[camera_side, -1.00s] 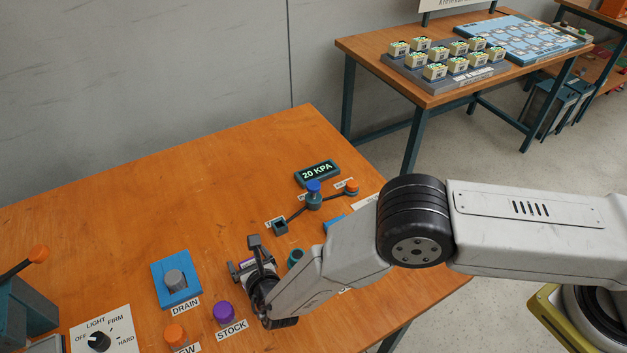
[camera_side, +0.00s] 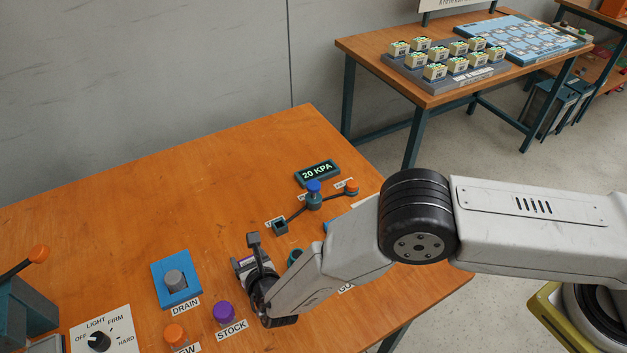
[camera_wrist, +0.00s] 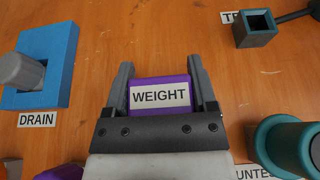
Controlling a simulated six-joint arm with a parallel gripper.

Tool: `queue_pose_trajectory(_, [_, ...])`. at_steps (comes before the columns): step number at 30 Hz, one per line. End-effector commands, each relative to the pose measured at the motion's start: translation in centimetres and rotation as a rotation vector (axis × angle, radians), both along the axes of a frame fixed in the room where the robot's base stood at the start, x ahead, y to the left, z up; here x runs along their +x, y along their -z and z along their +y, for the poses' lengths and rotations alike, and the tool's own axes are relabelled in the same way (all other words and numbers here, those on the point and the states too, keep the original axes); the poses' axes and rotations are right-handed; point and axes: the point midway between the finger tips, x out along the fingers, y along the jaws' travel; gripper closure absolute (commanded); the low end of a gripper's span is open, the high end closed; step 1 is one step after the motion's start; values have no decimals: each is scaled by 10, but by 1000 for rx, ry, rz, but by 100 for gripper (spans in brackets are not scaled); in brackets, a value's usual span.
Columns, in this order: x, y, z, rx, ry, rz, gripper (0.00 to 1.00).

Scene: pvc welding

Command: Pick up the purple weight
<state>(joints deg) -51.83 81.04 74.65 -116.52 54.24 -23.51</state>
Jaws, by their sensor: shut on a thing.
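The purple weight (camera_wrist: 161,82) has a white label reading WEIGHT and sits between the two fingers of my gripper (camera_wrist: 162,82) in the wrist view. The fingers are shut on its left and right sides. In the side view my gripper (camera_side: 250,265) is low over the orange wooden table, and only a small purple strip of the weight (camera_side: 243,262) shows beside the dark fingers. I cannot tell whether the weight touches the table.
A blue block with a grey peg marked DRAIN (camera_side: 175,280) is left of my gripper. A purple knob marked STOCK (camera_side: 224,312) and an orange knob (camera_side: 174,334) are in front. A teal cylinder (camera_wrist: 290,145) stands close right. The table's back left is clear.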

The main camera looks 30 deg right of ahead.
Motion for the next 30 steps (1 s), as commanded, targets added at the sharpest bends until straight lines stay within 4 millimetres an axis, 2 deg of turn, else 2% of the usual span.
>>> queue_pose_trajectory(7, [1,-25,1,3,0,-5,100])
queue_pose_trajectory(11, [-7,-36,-4,2,0,-4,100])
queue_pose_trajectory(24, [-42,-86,-28,2,-1,-4,100])
queue_pose_trajectory(30, [-67,-97,-44,1,-2,-2,100])
